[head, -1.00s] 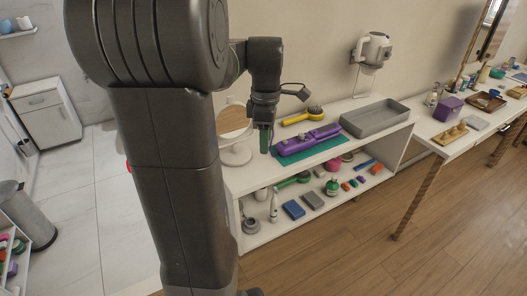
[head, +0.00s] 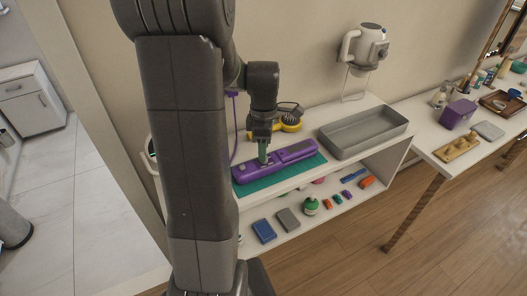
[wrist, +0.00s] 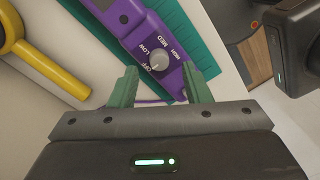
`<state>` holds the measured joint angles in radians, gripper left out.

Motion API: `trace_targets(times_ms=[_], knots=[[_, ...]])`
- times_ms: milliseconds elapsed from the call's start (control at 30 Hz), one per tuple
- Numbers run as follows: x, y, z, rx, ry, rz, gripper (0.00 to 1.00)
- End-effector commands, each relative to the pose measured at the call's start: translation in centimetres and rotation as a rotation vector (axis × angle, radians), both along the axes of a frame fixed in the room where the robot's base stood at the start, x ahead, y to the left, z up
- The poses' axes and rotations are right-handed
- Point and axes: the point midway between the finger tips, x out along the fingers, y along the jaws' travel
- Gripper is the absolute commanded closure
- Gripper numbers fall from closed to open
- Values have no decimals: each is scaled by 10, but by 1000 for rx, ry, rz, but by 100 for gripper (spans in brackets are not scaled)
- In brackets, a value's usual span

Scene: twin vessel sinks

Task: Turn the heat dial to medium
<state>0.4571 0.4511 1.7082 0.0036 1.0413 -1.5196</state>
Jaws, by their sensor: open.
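A purple hair tool (head: 290,155) lies on a green mat (head: 258,185) on the shelf top. In the wrist view, the purple tool (wrist: 133,22) carries a small grey heat dial (wrist: 159,61), ringed by the words OFF, LOW, MED and HIGH. I cannot make out clearly which word the dial points to. My gripper (wrist: 160,84) is open, its two green fingers apart on either side of the dial's line and short of it in the picture. In the head view my gripper (head: 263,152) points down over the left part of the tool; the dial is hidden there.
A yellow-handled brush (head: 290,121) lies behind the tool. A grey tray (head: 362,137) stands to its right. Several small items, including a blue box (head: 263,231), sit on the lower shelf.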

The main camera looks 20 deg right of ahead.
Motion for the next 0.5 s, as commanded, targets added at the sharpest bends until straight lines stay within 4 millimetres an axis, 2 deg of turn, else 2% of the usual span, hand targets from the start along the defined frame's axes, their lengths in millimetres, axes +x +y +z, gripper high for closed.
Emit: trace_targets(times_ms=[100,200,500], knots=[[-1,0,-15,1,2,0,56],[-1,1,-22,0,1,0,56],[-1,1,-26,0,0,0,56]])
